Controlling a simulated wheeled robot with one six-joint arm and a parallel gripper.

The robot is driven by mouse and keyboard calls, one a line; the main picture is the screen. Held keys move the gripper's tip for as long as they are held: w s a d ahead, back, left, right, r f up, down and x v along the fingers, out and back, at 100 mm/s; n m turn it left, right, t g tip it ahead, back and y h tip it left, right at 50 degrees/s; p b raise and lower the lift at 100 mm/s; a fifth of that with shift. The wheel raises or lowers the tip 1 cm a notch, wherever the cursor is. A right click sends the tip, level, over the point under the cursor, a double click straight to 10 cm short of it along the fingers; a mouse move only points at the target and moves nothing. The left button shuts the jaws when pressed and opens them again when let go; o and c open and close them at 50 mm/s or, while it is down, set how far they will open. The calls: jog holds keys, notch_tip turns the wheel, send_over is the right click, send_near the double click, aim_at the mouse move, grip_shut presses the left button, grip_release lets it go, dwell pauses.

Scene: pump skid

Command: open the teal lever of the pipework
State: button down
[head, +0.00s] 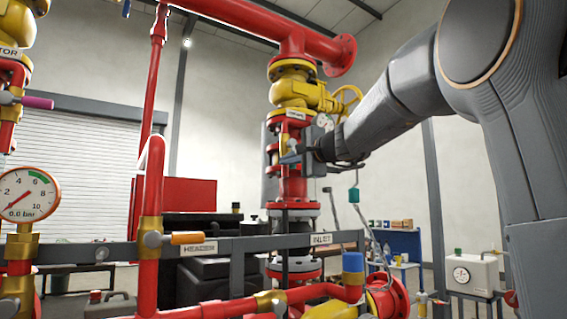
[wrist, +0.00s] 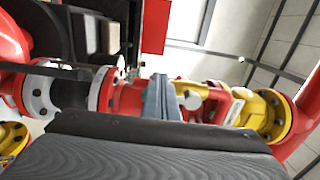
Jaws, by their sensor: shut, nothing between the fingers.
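My gripper (head: 290,158) is at the upright red pipe in the middle of the head view, its blue-grey fingers together and empty. In the wrist view the closed fingers (wrist: 162,98) stand in front of the red pipework, beside a pale round hub (wrist: 192,101). No teal lever shows clearly on this pipe; the fingers hide part of it, and I cannot tell whether they touch it. A small teal piece (head: 354,194) hangs right of the pipe, below my arm. I cannot tell whether it is the lever.
A yellow valve with a handwheel (head: 296,88) sits above my gripper. A grey rail (head: 120,252) crosses in front, with an orange lever (head: 188,238) on a riser left. A pink lever (head: 38,102) and a gauge (head: 27,194) are far left.

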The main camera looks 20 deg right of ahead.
jog(key=shift+a, duration=0.15)
jog(key=a+b+v, duration=0.1)
jog(key=b+v, duration=0.2)
jog(key=v, duration=0.6)
jog(key=shift+s, duration=0.2)
dwell(0.5)
dwell(0.6)
